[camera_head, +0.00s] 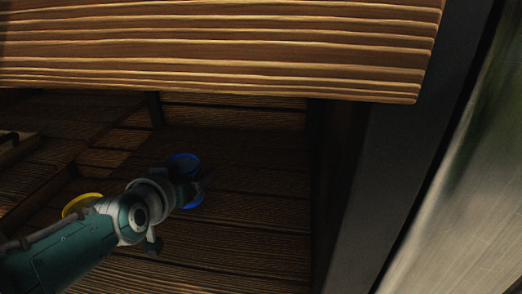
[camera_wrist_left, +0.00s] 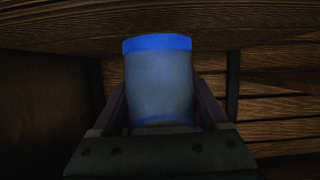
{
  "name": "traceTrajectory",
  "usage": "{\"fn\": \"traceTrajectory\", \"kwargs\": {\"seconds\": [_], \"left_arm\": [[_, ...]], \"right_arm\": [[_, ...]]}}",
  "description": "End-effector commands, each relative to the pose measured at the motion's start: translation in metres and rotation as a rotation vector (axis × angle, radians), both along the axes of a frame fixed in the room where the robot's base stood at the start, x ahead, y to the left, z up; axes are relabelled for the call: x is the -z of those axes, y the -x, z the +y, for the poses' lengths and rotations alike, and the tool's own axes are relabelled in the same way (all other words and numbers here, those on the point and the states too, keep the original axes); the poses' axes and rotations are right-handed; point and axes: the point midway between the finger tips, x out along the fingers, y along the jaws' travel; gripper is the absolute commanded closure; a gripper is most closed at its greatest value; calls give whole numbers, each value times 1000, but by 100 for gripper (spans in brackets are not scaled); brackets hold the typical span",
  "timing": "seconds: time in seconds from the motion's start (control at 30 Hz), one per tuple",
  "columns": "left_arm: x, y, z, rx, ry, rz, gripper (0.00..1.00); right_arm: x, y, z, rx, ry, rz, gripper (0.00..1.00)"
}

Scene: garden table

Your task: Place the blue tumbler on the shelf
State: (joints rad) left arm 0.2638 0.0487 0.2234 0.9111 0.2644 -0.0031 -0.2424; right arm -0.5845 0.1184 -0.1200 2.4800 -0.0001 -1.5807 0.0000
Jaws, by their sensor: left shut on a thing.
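The blue tumbler (camera_head: 184,160) shows in the head view as a blue rim and a lower blue edge, partly hidden by my left gripper (camera_head: 196,186). In the left wrist view the tumbler (camera_wrist_left: 160,85) stands between the two fingers of my left gripper (camera_wrist_left: 162,118), with a bright blue band at its top. The gripper is shut on it. The tumbler is under the wooden top board, over the dark slatted shelf (camera_head: 250,235). I cannot tell whether its base touches the slats. My right gripper is not in view.
A thick wooden board (camera_head: 220,50) lies above my left arm. A dark post (camera_head: 375,170) stands on the right. A yellow round-rimmed object (camera_head: 82,203) is beside my left arm, partly hidden by it. The slats right of the tumbler look clear.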

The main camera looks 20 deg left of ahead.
Motion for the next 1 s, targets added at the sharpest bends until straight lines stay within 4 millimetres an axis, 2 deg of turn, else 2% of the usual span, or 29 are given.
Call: {"fn": "traceTrajectory", "kwargs": {"seconds": [0.03, 0.1, 0.33, 0.5, 0.53, 0.73, 1.0], "left_arm": [[16, 0, 0, 0, 0, 0, 91], [21, 0, 0, -1, -2, -1, 91], [17, 0, 0, 0, -1, -1, 91], [23, 0, 0, 0, -1, -1, 91], [22, 0, 0, 0, -1, -1, 21], [21, 0, 0, 0, -1, 0, 0], [18, 0, 0, 0, -1, 0, 0]], "right_arm": [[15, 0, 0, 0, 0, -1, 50], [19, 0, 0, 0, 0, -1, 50], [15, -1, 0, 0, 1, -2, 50], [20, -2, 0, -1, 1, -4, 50], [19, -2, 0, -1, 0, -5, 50], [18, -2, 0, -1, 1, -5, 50], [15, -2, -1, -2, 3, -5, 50]]}}
